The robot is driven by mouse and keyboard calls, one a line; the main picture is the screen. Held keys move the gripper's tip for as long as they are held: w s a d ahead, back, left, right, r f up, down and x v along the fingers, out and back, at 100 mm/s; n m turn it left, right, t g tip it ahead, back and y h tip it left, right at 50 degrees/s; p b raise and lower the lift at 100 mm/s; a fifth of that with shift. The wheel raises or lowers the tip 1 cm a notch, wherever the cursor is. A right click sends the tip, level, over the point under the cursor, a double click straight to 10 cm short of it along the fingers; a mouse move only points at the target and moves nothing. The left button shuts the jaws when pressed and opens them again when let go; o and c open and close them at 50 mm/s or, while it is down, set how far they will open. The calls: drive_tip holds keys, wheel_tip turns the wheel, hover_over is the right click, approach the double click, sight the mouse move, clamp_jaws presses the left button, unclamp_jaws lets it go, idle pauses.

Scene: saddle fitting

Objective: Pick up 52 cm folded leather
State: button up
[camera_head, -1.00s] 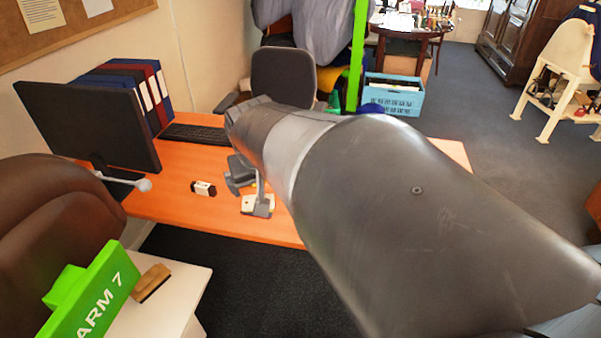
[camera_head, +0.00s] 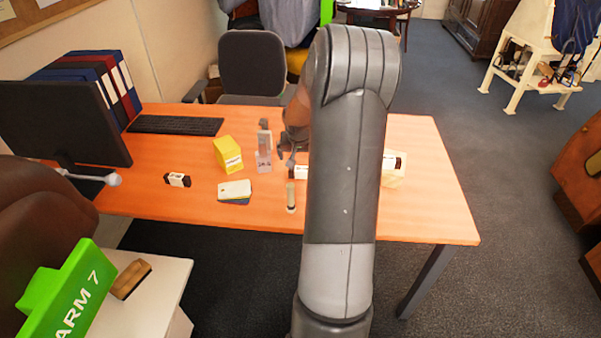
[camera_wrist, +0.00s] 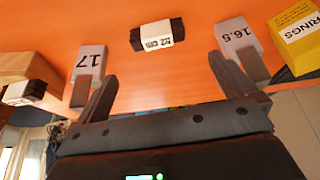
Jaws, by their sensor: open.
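The folded leather (camera_wrist: 158,38) is a dark roll with a white band; its label seems to read 52 cm in the wrist view. It lies on the orange desk. In the head view a white-banded piece (camera_head: 302,172), probably the same one, shows beside my arm, which partly hides it. My gripper (camera_wrist: 168,82) is open and empty. In the wrist view the leather lies beyond the fingertips, roughly centred between them and apart from them. My forearm hides most of the gripper in the head view.
Grey-white pieces marked 17 (camera_wrist: 88,65) and 16.5 (camera_wrist: 238,40) stand near either finger. A yellow RINGS box (camera_head: 228,153), cards (camera_head: 235,190) and another banded dark roll (camera_head: 177,180) lie to the left. A wooden block (camera_head: 392,178) is on the right.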

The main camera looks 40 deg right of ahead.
sight(302, 169)
drive_tip(key=shift+d+x, duration=0.15)
drive_tip(key=shift+x, duration=2.9)
drive_tip(key=shift+d+x, duration=0.15)
drive_tip(key=shift+x, duration=2.95)
drive_tip(key=shift+c, duration=0.2)
drive_tip(key=shift+r, duration=0.1)
drive_tip(key=c, duration=0.8)
